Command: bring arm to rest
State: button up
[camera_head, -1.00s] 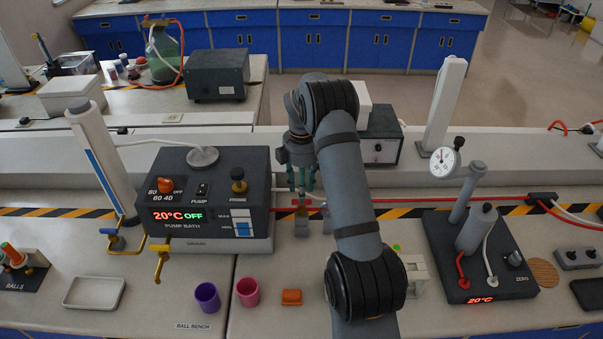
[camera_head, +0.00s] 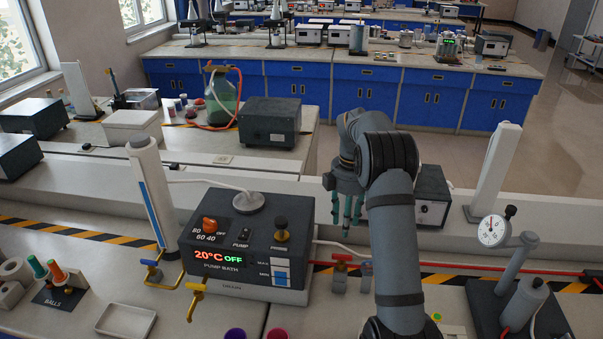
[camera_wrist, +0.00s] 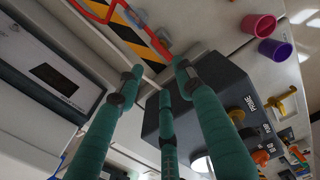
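My gripper (camera_head: 347,218) hangs from my raised arm, fingers pointing down, to the right of the dark pump bath (camera_head: 228,258) in the head view. In the wrist view, the green fingers of my gripper (camera_wrist: 162,80) stand apart with nothing held between them. The pump bath (camera_wrist: 240,85) lies beyond them there, and its display in the head view reads 20°C OFF.
A red-handled valve (camera_head: 340,268) stands below my gripper. A dial gauge (camera_head: 492,230) and a tall white column (camera_head: 495,170) are to the right. The purple cup (camera_wrist: 275,49) and pink cup (camera_wrist: 258,25) stand on the bench. A dark box (camera_head: 270,122) sits behind.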

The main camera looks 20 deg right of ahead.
jog(key=shift+f, duration=0.1)
notch_tip(320, 180, down, 12)
jog(key=shift+r, duration=0.1)
dwell(0.4)
